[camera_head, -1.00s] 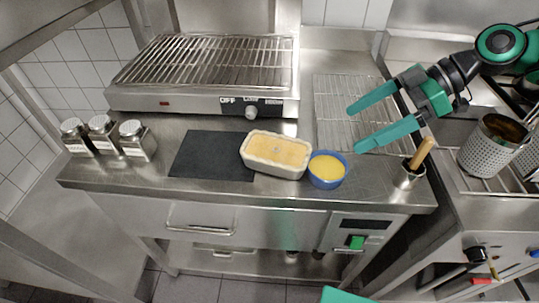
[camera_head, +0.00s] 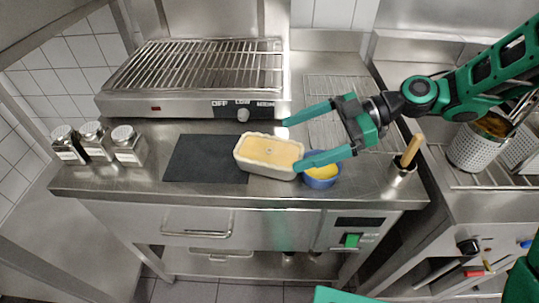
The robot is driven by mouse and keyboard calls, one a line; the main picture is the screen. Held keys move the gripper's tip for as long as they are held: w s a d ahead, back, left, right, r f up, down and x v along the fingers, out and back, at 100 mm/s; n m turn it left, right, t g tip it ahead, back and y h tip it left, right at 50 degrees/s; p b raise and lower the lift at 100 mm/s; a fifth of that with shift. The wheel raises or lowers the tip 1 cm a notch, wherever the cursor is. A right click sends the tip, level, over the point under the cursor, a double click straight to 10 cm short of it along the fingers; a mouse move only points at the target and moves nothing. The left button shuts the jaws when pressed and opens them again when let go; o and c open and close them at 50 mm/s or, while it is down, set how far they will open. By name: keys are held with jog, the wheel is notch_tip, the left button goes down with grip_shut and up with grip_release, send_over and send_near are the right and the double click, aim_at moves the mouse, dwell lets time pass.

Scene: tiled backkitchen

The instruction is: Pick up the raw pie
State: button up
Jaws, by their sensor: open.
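The raw pie (camera_head: 268,153) is a pale yellow filling in a cream rectangular dish with a wavy rim. It sits on the steel counter, its left end at the edge of a dark slate mat (camera_head: 206,160). My gripper (camera_head: 290,144) has two long green fingers, spread apart and empty. The fingers point left toward the pie's right end. The near fingertip is at the pie's right front corner and hides part of the blue bowl; I cannot tell whether it touches the pie. The far fingertip is behind the pie's right rear side.
The blue bowl (camera_head: 321,182) of yellow liquid stands right of the pie, under the near finger. A steel grill (camera_head: 197,80) stands behind. Several spice shakers (camera_head: 129,146) stand at left. A wire rack (camera_head: 338,112) lies behind the gripper. A cup with a wooden-handled brush (camera_head: 400,172) stands at right.

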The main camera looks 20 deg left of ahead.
aim_at(272, 151)
jog(key=x, duration=0.5)
jog(key=shift+w+f, duration=0.1)
jog(key=shift+f, duration=0.05)
jog(key=c, duration=1.7)
